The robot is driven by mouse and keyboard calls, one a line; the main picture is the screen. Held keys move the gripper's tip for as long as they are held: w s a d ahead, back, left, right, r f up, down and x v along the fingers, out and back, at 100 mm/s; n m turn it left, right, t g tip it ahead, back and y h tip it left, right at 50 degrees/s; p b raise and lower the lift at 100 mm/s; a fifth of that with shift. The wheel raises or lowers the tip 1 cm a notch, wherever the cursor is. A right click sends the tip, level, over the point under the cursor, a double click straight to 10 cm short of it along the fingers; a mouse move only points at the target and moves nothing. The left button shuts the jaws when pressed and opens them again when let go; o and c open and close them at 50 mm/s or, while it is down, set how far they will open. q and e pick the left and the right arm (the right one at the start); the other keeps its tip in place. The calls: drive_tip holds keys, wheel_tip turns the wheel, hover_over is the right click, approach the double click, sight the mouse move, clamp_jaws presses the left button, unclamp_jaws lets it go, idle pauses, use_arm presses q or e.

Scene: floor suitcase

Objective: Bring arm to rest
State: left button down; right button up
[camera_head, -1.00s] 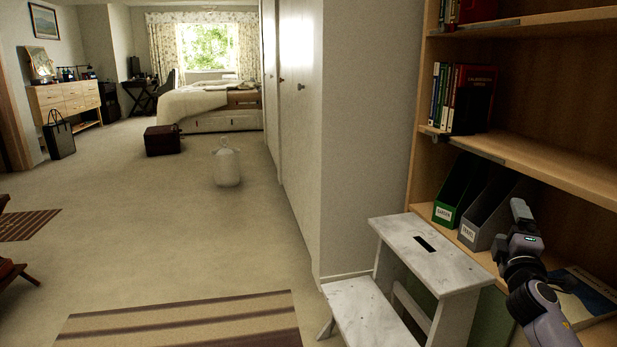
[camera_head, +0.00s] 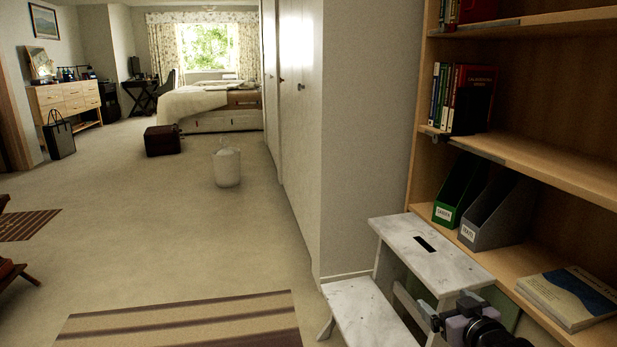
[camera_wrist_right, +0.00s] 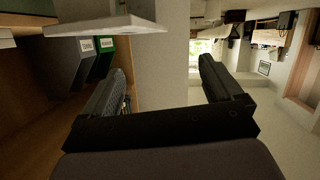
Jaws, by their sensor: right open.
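My right gripper (camera_head: 445,318) is low at the bottom right of the head view, in front of the white step stool (camera_head: 440,258) and below the lower bookshelf board. The right wrist view shows its two dark fingers (camera_wrist_right: 165,85) spread apart with nothing between them. That view looks upside down, with a pale slab at the top and the bookshelf on the left. My left gripper is not in view.
The wooden bookshelf (camera_head: 570,155) holds books (camera_head: 465,98), a green file holder (camera_head: 458,190), a grey file holder (camera_head: 490,215) and a flat book (camera_head: 568,297). A striped rug (camera_head: 185,322) lies in front. Open carpet (camera_head: 130,230) stretches left; a brown suitcase (camera_head: 162,140) stands farther back.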

drive_tip(key=s+a+g+y, duration=0.1)
drive_tip(key=s+a+y, duration=0.2)
drive_tip(key=s+a, duration=0.8)
drive_tip(key=s+a+g+y, duration=0.1)
drive_tip(key=s+a+y, duration=0.35)
drive_tip(key=s, duration=1.05)
use_arm(q)
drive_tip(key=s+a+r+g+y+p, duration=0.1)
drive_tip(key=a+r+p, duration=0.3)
drive_tip(key=p, duration=1.3)
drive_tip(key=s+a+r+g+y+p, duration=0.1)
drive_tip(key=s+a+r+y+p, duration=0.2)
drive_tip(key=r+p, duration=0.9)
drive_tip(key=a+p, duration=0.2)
drive_tip(key=p, duration=0.4)
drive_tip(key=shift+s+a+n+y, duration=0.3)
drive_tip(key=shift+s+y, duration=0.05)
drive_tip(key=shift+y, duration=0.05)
use_arm(e)
drive_tip(key=s+d+r+g+h, duration=0.1)
drive_tip(key=s+d+r+h, duration=0.1)
drive_tip(key=r, duration=0.5)
drive_tip(key=s+d+r+g+h, duration=0.1)
drive_tip(key=s+d+r+h, duration=0.2)
drive_tip(key=r, duration=0.5)
drive_tip(key=d+h, duration=0.1)
drive_tip(key=d, duration=0.1)
drive_tip(key=shift+d+r, duration=0.25)
drive_tip(key=shift+d, duration=0.05)
drive_tip(key=shift+h, duration=0.25)
